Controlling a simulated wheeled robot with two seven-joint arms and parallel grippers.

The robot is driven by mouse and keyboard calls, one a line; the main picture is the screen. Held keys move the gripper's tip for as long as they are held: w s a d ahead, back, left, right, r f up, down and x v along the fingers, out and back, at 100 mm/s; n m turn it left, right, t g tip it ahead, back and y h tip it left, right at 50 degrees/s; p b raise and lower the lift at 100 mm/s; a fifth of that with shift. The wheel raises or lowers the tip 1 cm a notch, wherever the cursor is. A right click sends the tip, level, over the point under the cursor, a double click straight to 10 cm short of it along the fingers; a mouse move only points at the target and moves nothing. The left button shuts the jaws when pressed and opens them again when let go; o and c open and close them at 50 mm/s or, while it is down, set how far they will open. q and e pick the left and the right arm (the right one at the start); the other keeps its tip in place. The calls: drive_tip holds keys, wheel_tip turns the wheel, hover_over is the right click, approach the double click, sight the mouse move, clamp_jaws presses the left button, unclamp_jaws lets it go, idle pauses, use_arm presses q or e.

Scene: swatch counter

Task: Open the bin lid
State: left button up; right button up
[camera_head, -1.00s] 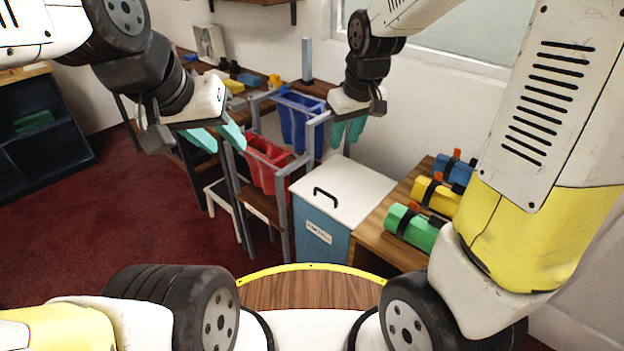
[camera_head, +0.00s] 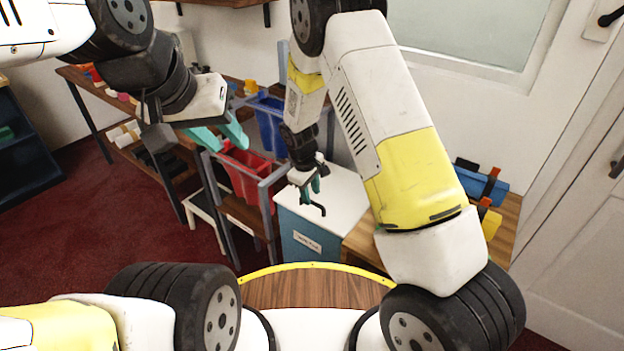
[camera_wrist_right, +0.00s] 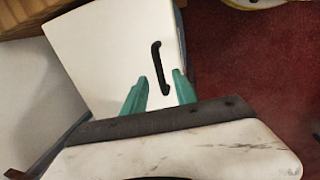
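The bin (camera_head: 297,235) has a blue body with a small label and a white lid (camera_head: 345,205), which lies shut on top. A black bar handle (camera_head: 318,208) stands on the lid. My right gripper (camera_head: 311,186) is above the lid by the handle and partly covers it. In the right wrist view its teal fingers (camera_wrist_right: 160,92) are apart and empty, with the handle (camera_wrist_right: 157,68) ahead of and between them, lined up nearly along the fingers. I cannot tell the exact gap. My left gripper (camera_head: 221,134) is open and empty, left of the bin above the rack.
A metal rack with a red tub (camera_head: 247,172) and a blue tub (camera_head: 268,125) stands left of the bin. A wooden table (camera_head: 508,215) with blue and yellow rolls is to the right, partly behind my right arm. Red carpet (camera_head: 90,215) lies open at left.

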drive_tip(key=shift+w+d+f, duration=0.1)
drive_tip(key=shift+w+f, duration=0.05)
drive_tip(key=shift+f, duration=0.55)
drive_tip(key=shift+w+d+f, duration=0.1)
drive_tip(key=shift+f, duration=0.6)
clamp_jaws()
idle(0.4)
